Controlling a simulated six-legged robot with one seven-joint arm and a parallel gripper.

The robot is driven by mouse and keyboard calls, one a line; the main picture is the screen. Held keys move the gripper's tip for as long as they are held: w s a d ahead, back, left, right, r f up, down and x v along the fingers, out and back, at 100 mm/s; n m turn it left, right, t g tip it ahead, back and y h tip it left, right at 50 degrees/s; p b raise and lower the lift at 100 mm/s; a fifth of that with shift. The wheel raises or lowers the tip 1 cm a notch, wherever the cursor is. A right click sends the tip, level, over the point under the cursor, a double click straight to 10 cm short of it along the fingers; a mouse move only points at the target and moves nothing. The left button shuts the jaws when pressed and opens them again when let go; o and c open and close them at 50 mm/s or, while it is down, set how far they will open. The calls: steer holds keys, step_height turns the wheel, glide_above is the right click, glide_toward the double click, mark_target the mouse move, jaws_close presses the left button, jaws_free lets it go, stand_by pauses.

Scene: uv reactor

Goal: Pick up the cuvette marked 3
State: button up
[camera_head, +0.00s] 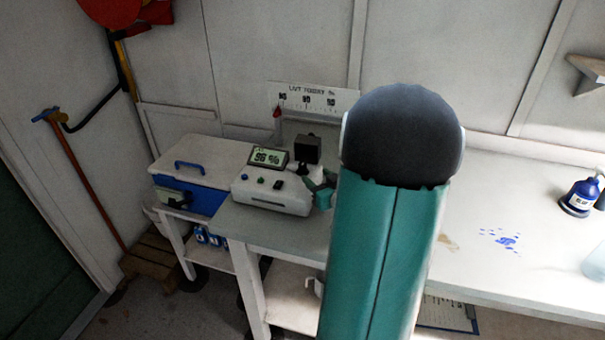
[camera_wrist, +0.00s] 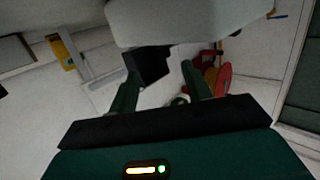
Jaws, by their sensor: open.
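I cannot make out a cuvette marked 3 in either view. My gripper (camera_head: 322,190) shows in the head view as green fingers at the right side of a white meter (camera_head: 272,190), partly hidden behind my arm. In the wrist view my gripper (camera_wrist: 160,68) is open, its two green fingers spread apart. A black block (camera_wrist: 152,67) shows at the left finger's tip, below the pale meter body in that picture; I cannot tell whether they touch. The black block (camera_head: 307,149) stands at the back of the meter. A small pale shape between the fingers is unclear.
The meter's display (camera_head: 268,156) reads 96 %. A blue and white cooler box (camera_head: 190,180) stands left of it. A wall sign (camera_head: 312,99) hangs behind. My arm hides the bench's middle.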

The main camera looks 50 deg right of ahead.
mark_target(305, 168)
steer(key=x, duration=0.6)
steer(key=shift+w+a+f, duration=0.1)
steer(key=shift+w+a, duration=0.1)
steer(key=shift+w, duration=0.1)
steer(key=c, duration=1.1)
steer(key=shift+o, duration=0.2)
